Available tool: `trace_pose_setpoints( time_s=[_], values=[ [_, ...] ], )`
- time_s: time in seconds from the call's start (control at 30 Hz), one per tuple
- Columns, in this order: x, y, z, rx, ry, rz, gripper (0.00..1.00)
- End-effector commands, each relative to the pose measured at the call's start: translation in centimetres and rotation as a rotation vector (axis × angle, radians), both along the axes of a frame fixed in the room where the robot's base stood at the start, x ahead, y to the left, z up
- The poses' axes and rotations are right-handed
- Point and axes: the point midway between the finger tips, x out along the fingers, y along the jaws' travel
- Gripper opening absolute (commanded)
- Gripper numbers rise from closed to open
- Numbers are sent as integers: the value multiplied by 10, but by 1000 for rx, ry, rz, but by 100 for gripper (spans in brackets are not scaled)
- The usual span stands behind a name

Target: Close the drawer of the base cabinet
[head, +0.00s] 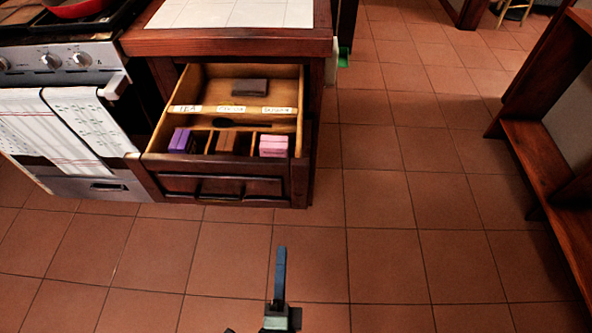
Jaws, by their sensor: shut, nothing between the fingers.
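The drawer (222,186) of the dark wood base cabinet (317,130) is pulled out toward me. Its front has a dark handle, and its inside is light wood with labelled compartments. Purple packets (179,140), brown packets (226,141) and pink packets (273,145) lie in the front compartments. A dark brown item (249,87) lies in the rear part. My gripper (281,250) is shut and empty, at the lower middle of the head view. It is nearer to me than the drawer, to the right of the handle, and apart from it.
A stove (55,62) with striped towels (45,125) on its door stands left of the cabinet. A wooden bench (550,165) stands at the right. The tiled floor (410,215) between them is clear. A white-tiled counter top (235,14) covers the cabinet.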

Motion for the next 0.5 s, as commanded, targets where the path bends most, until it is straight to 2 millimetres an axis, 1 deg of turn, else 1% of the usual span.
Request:
trace_pose_setpoints(
  time_s=[0.07, 0.17, 0.27, 0.37, 0.5],
  values=[
    [-7, -2, 0, 16, 13, -5, 0],
    [-5, -3, -2, 24, 16, -9, 0],
    [5, -3, -3, 23, 12, -10, 0],
    [22, -4, -2, 22, 11, -11, 0],
    [50, -5, -2, 20, 10, -10, 0]
  ],
)
